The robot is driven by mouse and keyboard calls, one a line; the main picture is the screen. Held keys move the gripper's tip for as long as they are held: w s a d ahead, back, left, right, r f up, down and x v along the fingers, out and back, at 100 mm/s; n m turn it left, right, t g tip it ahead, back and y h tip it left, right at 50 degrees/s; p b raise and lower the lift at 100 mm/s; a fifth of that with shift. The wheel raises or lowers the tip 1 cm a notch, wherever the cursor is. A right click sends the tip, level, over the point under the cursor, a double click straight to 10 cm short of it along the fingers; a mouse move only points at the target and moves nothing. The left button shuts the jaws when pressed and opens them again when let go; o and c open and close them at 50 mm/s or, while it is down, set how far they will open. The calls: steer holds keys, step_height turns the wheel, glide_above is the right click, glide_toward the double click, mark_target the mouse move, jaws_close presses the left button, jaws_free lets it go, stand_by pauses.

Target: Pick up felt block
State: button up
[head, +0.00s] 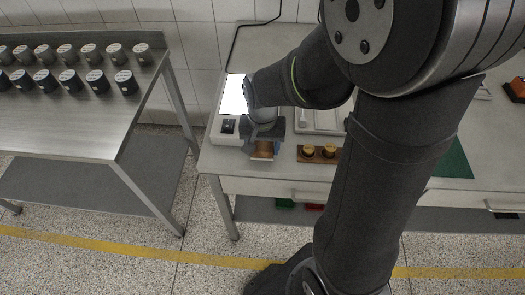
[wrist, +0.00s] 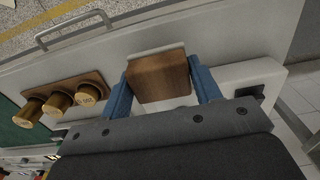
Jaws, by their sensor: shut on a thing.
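The felt block (wrist: 160,78) is a brown, wood-toned block with a pale strip along its far edge in the wrist view. My gripper (wrist: 163,88) is shut on it, with one blue finger along each side. In the head view, the block (head: 263,150) shows below my gripper (head: 262,141), near the front left edge of the worktable. The fingers are mostly hidden there. I cannot tell whether the block touches the table.
A wooden holder with brass pieces (head: 309,152) stands just right of the block. A white device with a bright panel (head: 233,97) is at the left. A pale tray (head: 315,121) lies behind the holder. A steel table with several black-sided cylinders (head: 67,80) stands further left.

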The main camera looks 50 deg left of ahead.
steer(key=w+d+r, duration=0.7)
steer(key=d, duration=0.2)
steer(key=shift+d+r, duration=0.2)
steer(key=shift+r, duration=0.05)
